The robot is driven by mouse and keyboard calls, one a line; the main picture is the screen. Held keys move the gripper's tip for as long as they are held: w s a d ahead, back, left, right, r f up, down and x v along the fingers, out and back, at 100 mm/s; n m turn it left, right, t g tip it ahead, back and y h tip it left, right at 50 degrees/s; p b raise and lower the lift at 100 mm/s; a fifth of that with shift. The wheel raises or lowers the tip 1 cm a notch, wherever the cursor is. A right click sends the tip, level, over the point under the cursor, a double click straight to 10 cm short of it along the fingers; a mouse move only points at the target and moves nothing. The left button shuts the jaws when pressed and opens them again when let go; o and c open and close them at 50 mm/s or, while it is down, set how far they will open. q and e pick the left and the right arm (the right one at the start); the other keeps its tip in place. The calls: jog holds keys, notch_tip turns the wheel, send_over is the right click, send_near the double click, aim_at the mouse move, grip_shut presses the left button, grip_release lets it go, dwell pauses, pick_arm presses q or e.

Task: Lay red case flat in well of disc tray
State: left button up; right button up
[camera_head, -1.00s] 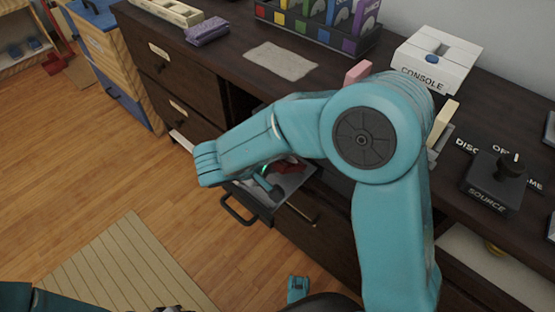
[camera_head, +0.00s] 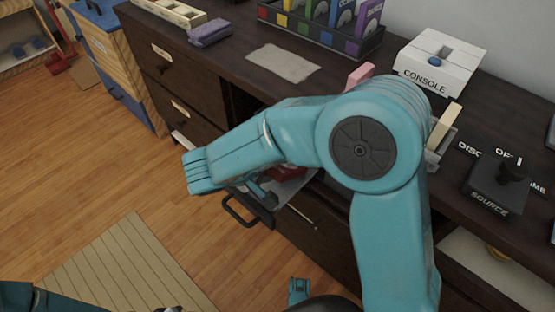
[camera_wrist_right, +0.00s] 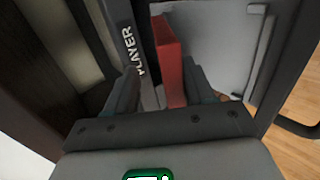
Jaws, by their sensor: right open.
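The red case (camera_wrist_right: 169,62) stands on its narrow edge in the right wrist view, between the fingers of my right gripper (camera_wrist_right: 162,80). The fingers are open, with gaps on both sides of the case. The case rests over or in the pulled-out grey disc tray (camera_wrist_right: 212,55); its lower edge is hidden, so contact is unclear. In the head view, a bit of the red case (camera_head: 287,173) and the tray (camera_head: 292,188) show below my right forearm, which hides most of them. My left gripper is not clearly seen.
The tray's black handle (camera_head: 240,211) sticks out in front of the dark cabinet (camera_head: 180,80). A PLAYER label (camera_wrist_right: 132,50) lies beside the case. A white CONSOLE box (camera_head: 435,65) and a SOURCE knob (camera_head: 497,185) stand on the cabinet top. Open floor lies left.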

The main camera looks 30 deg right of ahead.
jog(key=p+v, duration=0.4)
jog(key=v, duration=1)
jog(key=shift+s+a, duration=0.1)
